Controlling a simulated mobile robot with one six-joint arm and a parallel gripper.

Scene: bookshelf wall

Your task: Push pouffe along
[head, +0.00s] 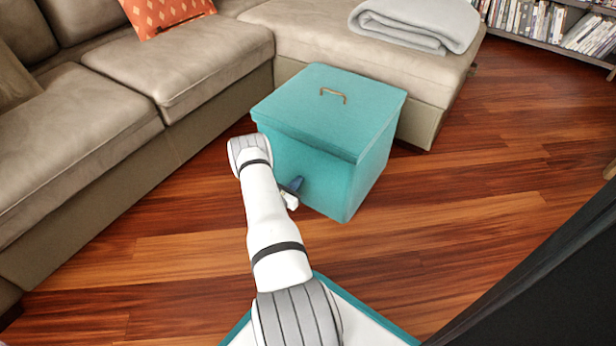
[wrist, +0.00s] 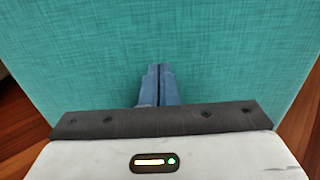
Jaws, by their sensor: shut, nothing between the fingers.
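The pouffe (head: 350,165) is a teal, cloth-covered cube with a lid and a small brown handle on top. It stands on the wooden floor close to the sofa corner in the head view. My gripper (head: 295,184) is at the lower part of its near-left face, partly hidden by my arm. In the wrist view the blue fingers (wrist: 158,72) are shut together with nothing between them and point at the teal face (wrist: 230,50), which fills most of the picture. I cannot tell whether the fingertips touch it.
A beige sofa (head: 190,85) runs along the left, and its chaise (head: 420,80) stands behind the pouffe with a folded grey blanket (head: 415,22) on it. A bookshelf (head: 560,30) is at the far right. The wooden floor (head: 480,190) right of the pouffe is clear.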

